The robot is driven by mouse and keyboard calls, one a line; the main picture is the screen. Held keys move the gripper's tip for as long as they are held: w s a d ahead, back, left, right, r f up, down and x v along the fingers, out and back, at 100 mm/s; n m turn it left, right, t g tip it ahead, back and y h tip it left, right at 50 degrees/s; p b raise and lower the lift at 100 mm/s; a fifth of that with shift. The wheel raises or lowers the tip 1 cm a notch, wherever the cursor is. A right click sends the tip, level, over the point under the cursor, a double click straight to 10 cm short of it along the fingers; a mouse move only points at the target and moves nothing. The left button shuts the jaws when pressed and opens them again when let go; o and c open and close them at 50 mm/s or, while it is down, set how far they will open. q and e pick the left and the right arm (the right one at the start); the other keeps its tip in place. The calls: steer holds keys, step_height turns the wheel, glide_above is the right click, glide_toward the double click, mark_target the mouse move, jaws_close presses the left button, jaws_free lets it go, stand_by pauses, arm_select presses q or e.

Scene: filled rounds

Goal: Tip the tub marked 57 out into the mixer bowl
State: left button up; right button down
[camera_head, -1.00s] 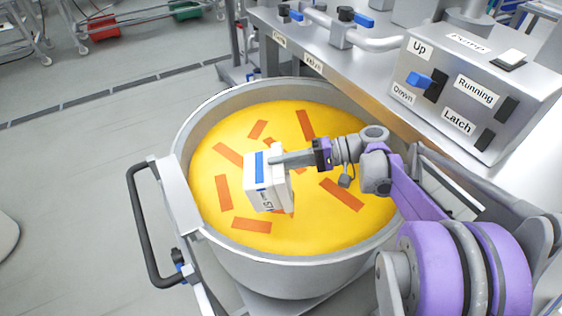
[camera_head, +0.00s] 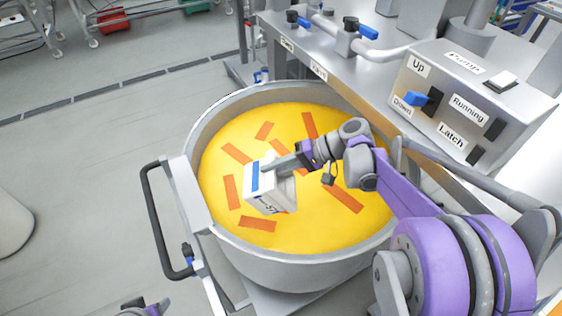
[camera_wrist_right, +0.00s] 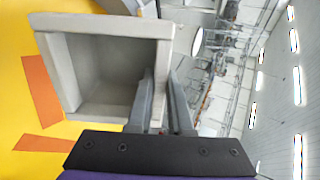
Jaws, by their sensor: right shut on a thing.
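The white tub (camera_head: 258,188) has a blue stripe and a partly readable label that looks like 57. It is tipped on its side above the mixer bowl (camera_head: 232,258). My right gripper (camera_head: 276,165) is shut on its wall. In the right wrist view the tub (camera_wrist_right: 108,68) shows its square open mouth, and the grey inside looks empty. The gripper's fingers (camera_wrist_right: 163,105) straddle one side wall there. The bowl holds yellow contents (camera_head: 320,225) with several flat orange strips. My left gripper's fingers are not in view.
A steel bench with a pump control box (camera_head: 455,100) stands at the right behind the bowl. A black handle (camera_head: 155,220) sticks out at the bowl's left. The grey floor (camera_head: 90,140) on the left is mostly clear.

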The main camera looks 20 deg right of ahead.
mark_target(251, 177)
steer(key=a+h+p, duration=0.1)
steer(key=w+a+g+h+p, duration=0.1)
steer(key=a+h, duration=0.1)
steer(key=w+a+g+h+p, duration=0.1)
steer(key=h, duration=0.1)
steer(key=shift+a+f, duration=0.1)
steer(key=shift+a, duration=0.05)
steer(key=shift+a+g+h+p, duration=0.3)
steer(key=shift+h+p, duration=0.1)
steer(key=shift+h, duration=0.2)
steer(key=shift+w+a+g+h, duration=0.1)
steer(key=shift+a+g+h, duration=0.1)
steer(key=shift+h, duration=0.3)
steer(key=shift+w+a+g+h, duration=0.1)
steer(key=shift+g+h, duration=0.1)
steer(key=shift+h, duration=0.3)
steer(key=shift+g+h, duration=0.3)
steer(key=shift+h, duration=0.7)
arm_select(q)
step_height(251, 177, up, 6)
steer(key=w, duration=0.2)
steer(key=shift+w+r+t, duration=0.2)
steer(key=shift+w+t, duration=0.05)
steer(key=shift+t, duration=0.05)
arm_select(e)
steer(key=shift+r+g+h, duration=0.2)
steer(key=shift+g+h, duration=0.1)
steer(key=shift+h, duration=0.3)
